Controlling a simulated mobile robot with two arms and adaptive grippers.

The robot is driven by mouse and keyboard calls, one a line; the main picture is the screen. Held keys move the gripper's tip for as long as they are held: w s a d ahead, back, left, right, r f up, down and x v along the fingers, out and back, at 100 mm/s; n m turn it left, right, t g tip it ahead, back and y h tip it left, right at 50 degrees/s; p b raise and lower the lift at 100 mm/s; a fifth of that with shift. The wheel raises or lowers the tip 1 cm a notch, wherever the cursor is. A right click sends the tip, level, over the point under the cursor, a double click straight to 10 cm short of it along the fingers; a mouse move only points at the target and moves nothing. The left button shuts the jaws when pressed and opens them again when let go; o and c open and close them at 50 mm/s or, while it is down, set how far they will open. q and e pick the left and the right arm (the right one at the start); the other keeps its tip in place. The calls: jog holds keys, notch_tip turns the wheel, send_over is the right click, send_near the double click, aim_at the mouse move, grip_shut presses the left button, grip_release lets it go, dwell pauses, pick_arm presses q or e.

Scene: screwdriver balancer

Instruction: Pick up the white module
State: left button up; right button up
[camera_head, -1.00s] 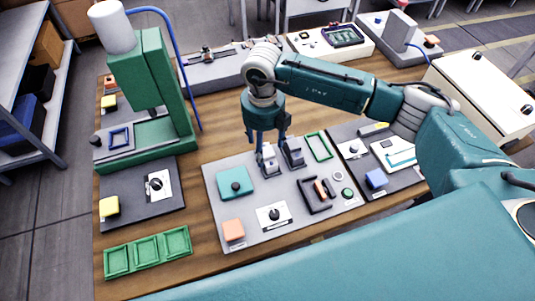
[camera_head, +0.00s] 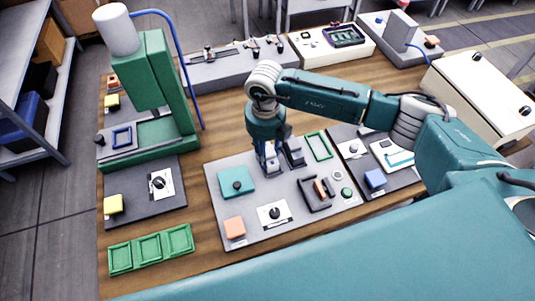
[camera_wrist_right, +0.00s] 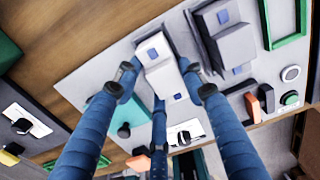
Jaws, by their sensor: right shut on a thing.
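The white module (camera_wrist_right: 165,72), a pale block with small blue patches, stands on the grey board between the fingers of my right gripper in the right wrist view. The right gripper (camera_head: 270,166) reaches down from above and is shut on it. In the head view the fingers hide most of the module. I cannot tell whether it has left the board. My left gripper is not in view.
The grey board (camera_head: 245,212) also carries a teal square (camera_head: 237,182), a green frame (camera_head: 319,146), an orange block (camera_head: 234,228) and a dark bracket (camera_head: 313,193). A green press (camera_head: 162,85) stands at left. Green trays (camera_head: 150,248) lie front left. Bare wood shows between boards.

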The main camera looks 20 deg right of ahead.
jog(key=shift+r, duration=0.1)
notch_tip(320, 180, up, 18)
jog(key=r+b, duration=0.1)
jog(key=b, duration=0.4)
jog(key=s+d+f+n, duration=0.2)
jog(key=s+n, duration=0.5)
jog(key=n, duration=1)
jog(key=s+d+f+n, duration=0.3)
jog(key=s+n, duration=0.3)
jog(key=n, duration=1.2)
jog(key=shift+s+n, duration=0.3)
jog(key=shift+s, duration=0.1)
